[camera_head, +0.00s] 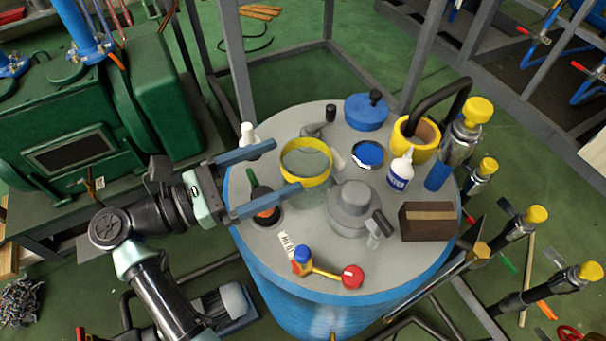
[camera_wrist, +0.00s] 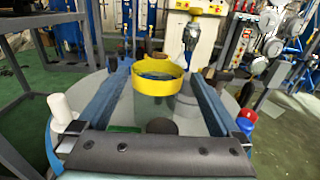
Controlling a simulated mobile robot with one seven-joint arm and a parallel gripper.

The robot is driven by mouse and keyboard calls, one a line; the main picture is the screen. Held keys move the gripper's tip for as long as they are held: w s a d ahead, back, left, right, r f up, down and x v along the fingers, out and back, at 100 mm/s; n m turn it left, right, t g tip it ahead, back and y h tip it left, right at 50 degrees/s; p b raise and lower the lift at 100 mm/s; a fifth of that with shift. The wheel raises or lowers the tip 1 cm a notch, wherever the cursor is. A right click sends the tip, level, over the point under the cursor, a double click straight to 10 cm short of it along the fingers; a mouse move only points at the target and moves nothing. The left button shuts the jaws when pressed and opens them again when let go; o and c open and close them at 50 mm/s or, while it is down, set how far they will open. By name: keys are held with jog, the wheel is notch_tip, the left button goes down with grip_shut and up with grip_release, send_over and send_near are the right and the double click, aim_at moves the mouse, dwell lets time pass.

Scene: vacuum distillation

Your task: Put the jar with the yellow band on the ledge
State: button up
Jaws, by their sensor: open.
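The jar with the yellow band (camera_head: 320,176) is clear and stands upright on the round grey top of the blue tank (camera_head: 281,235). It also shows in the wrist view (camera_wrist: 158,104), centred between the finger ends, with its yellow band at the rim. My gripper (camera_head: 287,167) is open, its two long blue fingers stretching over the tank top from the left. The fingertips reach the jar's near side, with gaps visible beside it in the wrist view (camera_wrist: 160,72); I cannot tell whether either finger touches it. I cannot make out which surface is the ledge.
A white bottle (camera_head: 248,135) is beside the upper finger. A grey capped flange (camera_head: 353,205), yellow pot (camera_head: 420,146), white-blue bottle (camera_head: 400,174) and brown box (camera_head: 429,228) crowd the right.

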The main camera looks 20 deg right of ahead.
aim_at(326, 147)
jog(key=d, duration=0.3)
jog(key=w+d+p, duration=0.1)
jog(key=d, duration=0.2)
jog(key=w+d, duration=0.1)
jog(key=d, duration=0.2)
jog(key=shift+f+p, duration=0.15)
jog(key=shift+p, duration=0.15)
jog(key=shift+c, duration=0.2)
grip_shut()
